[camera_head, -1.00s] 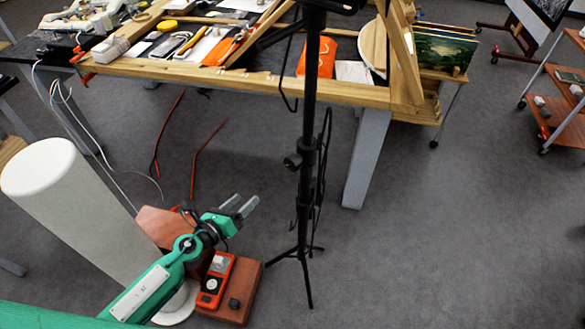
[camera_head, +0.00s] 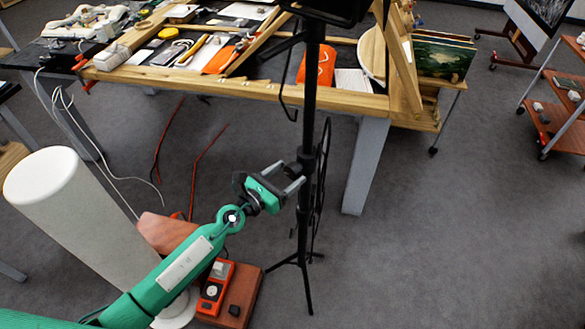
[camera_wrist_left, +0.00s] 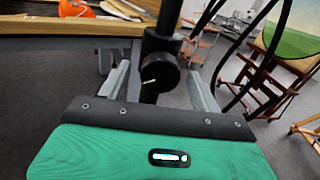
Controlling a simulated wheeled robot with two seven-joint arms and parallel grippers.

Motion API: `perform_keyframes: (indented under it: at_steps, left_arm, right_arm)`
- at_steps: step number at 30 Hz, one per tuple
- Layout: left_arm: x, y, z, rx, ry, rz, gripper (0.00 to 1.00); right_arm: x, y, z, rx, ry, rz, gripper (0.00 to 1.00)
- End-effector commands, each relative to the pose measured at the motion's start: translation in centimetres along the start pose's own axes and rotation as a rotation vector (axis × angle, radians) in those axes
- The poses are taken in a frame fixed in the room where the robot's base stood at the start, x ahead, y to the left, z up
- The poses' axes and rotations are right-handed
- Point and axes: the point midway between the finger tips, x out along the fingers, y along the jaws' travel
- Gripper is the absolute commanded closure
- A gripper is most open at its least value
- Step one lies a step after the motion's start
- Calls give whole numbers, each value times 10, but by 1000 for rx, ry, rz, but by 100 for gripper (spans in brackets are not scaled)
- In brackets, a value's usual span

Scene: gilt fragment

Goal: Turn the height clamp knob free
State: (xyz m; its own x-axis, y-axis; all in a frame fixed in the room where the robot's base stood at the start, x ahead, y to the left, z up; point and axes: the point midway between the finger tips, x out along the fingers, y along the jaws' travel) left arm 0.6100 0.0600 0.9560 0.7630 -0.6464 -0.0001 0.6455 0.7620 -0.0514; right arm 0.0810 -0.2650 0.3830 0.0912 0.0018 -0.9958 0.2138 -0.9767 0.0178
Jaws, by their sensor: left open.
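The height clamp knob (camera_wrist_left: 160,72) is a round black knob with a white mark on its face. It sits on the clamp collar of a black stand pole (camera_head: 312,110). My left gripper (camera_head: 293,173) is open at the pole, at the knob's height. In the left wrist view its two grey fingers (camera_wrist_left: 158,74) stand on either side of the knob, with a visible gap on each side. In the head view the knob is largely hidden by the gripper. My right gripper is not in view.
A wooden workbench (camera_head: 240,88) with tools and cloths stands behind the pole. A black cable (camera_head: 322,165) hangs by the pole. A white cylinder (camera_head: 75,215) and an orange device (camera_head: 215,287) on a reddish-brown box are left.

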Motion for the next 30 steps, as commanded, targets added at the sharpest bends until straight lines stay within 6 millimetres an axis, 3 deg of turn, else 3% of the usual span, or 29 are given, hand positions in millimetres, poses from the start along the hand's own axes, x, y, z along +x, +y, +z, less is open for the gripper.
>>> perform_keyframes:
  at_steps: [6,16,23,30]
  left_arm:
    - [22,0,0,0,0,0,35]
    - [25,0,0,-1,0,0,35]
    - [25,0,-1,-1,0,0,78]
    - [24,0,0,-15,0,0,80]
  right_arm:
    - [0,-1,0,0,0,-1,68]
    - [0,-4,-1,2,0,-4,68]
    - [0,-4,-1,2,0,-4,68]
    - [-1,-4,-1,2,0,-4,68]
